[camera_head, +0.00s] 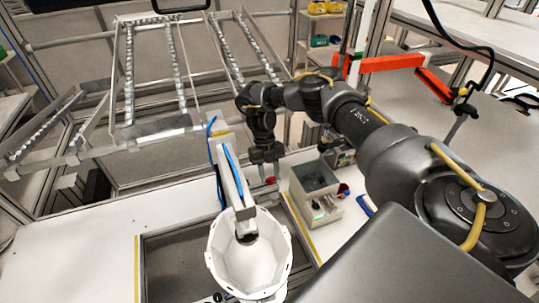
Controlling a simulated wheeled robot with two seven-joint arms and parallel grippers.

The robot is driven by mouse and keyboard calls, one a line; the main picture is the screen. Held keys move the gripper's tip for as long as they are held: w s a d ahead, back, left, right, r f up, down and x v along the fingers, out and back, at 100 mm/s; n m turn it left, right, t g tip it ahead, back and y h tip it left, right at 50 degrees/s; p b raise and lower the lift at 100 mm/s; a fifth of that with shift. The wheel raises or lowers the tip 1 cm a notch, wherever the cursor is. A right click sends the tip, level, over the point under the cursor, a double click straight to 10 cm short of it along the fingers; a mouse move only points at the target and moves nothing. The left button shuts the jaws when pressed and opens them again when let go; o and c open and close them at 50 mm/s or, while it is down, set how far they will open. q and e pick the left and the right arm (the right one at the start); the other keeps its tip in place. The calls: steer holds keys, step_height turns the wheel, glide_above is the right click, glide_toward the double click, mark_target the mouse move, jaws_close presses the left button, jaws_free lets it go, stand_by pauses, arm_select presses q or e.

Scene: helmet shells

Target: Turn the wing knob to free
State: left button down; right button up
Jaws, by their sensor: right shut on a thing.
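A white helmet shell (248,262) sits open side up in the lower middle, at the near end of a pale arm-like fixture (232,180) with a blue hose. My right arm comes in from the right and reaches across to the fixture's right side. My right gripper (264,176) points down there, just left of a grey box. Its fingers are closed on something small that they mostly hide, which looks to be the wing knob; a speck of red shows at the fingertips. How the knob is turned cannot be told. My left gripper is out of view.
A grey open box (316,190) with a red part on its right side stands close to the right gripper. A dark recessed tray (175,265) lies under the shell. A metal roller rack (165,125) stands behind. The white table (85,245) is clear at left.

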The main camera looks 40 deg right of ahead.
stand_by(0.5)
steer(key=o, duration=1)
steer(key=shift+r, duration=0.35)
step_height(320, 180, up, 3)
steer(key=shift+f, duration=0.2)
steer(key=shift+s+a+r+b, duration=0.7)
steer(key=shift+s+a+r, duration=0.8)
steer(key=shift+s, duration=0.35)
steer(key=shift+s+a+r+b, duration=0.7)
steer(key=shift+s+a+r, duration=0.6)
steer(key=shift+s+r, duration=0.55)
steer(key=shift+s+a+r+b, duration=0.7)
steer(key=shift+s+a+r, duration=0.75)
steer(key=shift+s, duration=0.45)
